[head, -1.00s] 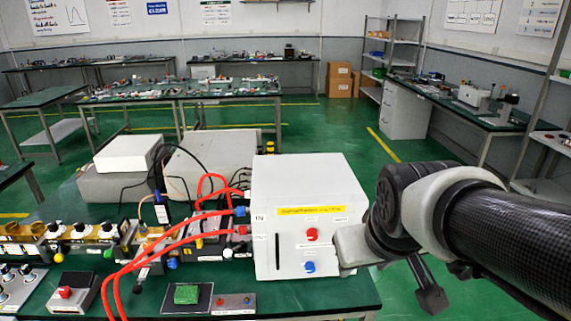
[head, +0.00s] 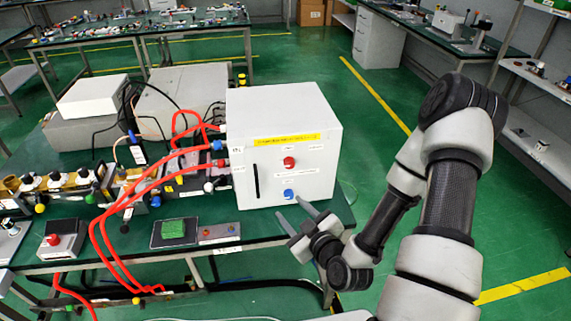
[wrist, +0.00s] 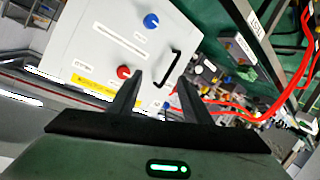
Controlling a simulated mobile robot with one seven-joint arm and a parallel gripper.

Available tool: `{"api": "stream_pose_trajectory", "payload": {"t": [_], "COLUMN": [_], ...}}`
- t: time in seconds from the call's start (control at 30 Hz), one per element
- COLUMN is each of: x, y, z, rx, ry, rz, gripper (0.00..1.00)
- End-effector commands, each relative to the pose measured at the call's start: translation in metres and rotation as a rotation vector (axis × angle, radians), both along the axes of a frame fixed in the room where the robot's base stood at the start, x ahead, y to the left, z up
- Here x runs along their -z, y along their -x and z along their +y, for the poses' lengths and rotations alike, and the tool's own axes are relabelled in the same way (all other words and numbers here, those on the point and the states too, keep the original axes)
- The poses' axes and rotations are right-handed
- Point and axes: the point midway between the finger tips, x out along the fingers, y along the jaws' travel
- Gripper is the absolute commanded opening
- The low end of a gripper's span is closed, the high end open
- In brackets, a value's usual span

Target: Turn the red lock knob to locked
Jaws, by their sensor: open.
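The white box (head: 310,120) stands at the right end of the near green table. Its front face carries a red knob (head: 289,162), a blue knob (head: 289,194) below it and a black handle at the left. In the wrist view the face looks tilted and turned over, with the red knob (wrist: 123,72) just left of the left fingertip and the blue knob (wrist: 151,20) above. My gripper (head: 290,206) is open and empty, in front of the box near its lower edge. Its fingers (wrist: 160,76) point toward the face, apart from the red knob.
Red cables (head: 105,235) run from the box's left side across the table and over its front edge. A green block on a dark pad (head: 173,231) and a small panel with two buttons (head: 218,233) lie left of the box. Green floor is open to the right.

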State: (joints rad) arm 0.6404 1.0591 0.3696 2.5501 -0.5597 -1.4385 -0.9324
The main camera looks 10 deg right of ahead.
Motion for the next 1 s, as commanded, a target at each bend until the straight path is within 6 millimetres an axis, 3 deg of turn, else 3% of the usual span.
{"api": "stream_pose_trajectory", "payload": {"t": [0.2,0.43,0.67,1.0], "x": [-0.016,-0.024,-0.017,-0.019], "y": [0.023,0.032,0.020,-0.015], "z": [-0.015,-0.028,-0.027,-0.030], "rx": [0.206,0.308,0.297,0.310], "ry": [-0.149,-0.186,-0.176,-0.184], "rz": [-0.196,-0.264,-0.255,-0.275], "gripper": [0.44,0.44,0.44,0.44]}}
